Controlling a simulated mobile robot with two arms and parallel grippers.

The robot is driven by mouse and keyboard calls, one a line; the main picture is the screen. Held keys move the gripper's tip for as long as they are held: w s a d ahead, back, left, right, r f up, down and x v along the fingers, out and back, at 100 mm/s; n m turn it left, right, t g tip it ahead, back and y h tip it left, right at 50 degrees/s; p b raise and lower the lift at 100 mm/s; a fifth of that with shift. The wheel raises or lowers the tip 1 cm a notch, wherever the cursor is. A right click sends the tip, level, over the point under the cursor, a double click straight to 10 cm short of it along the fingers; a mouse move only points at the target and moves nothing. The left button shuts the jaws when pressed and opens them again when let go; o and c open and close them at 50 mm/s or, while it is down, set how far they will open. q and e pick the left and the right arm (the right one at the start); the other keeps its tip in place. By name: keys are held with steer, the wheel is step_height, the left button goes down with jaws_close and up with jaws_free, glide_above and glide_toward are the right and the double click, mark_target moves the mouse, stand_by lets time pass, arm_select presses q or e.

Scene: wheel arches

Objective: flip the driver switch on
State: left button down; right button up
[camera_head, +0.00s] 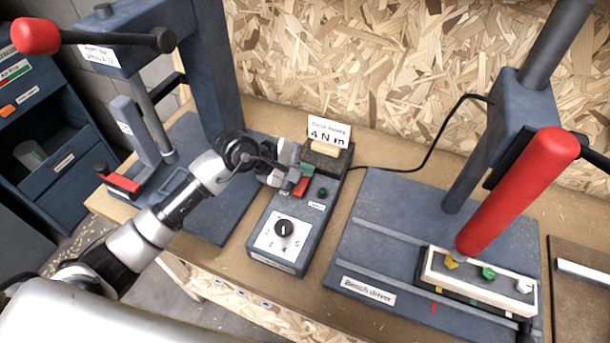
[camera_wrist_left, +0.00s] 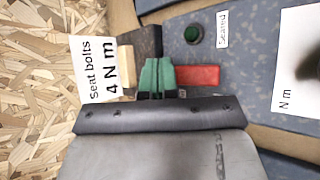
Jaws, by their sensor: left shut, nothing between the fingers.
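The driver control box (camera_head: 263,232) is a blue-grey box on the bench, with a black dial (camera_head: 284,228) on a white numbered plate. Its switch shows a red part (camera_head: 300,187), also clear in the left wrist view (camera_wrist_left: 198,75). A round dark-green lamp (camera_head: 322,192) sits beside the switch, near a "Seated" label (camera_wrist_left: 223,29). My right gripper is not in view.
A "4 N m" sign (camera_head: 329,131) stands behind the switch. The bench driver (camera_head: 380,240) with its red-handled tool (camera_head: 520,190) stands right, holding a white-edged block (camera_head: 478,280). A press (camera_head: 215,70) stands left. A black cable (camera_head: 430,150) crosses behind.

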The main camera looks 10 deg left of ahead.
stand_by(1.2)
arm_select(q)
steer(key=shift+f, duration=0.1)
steer(key=shift+f+b, duration=0.35)
steer(key=shift+b, duration=0.35)
steer(key=shift+w+f+b, duration=0.1)
steer(key=shift+f+b, duration=0.3)
steer(key=shift+b, duration=0.1)
stand_by(0.6)
steer(key=shift+r, duration=0.2)
steer(key=shift+r+p, duration=0.4)
steer(key=shift+r, duration=0.3)
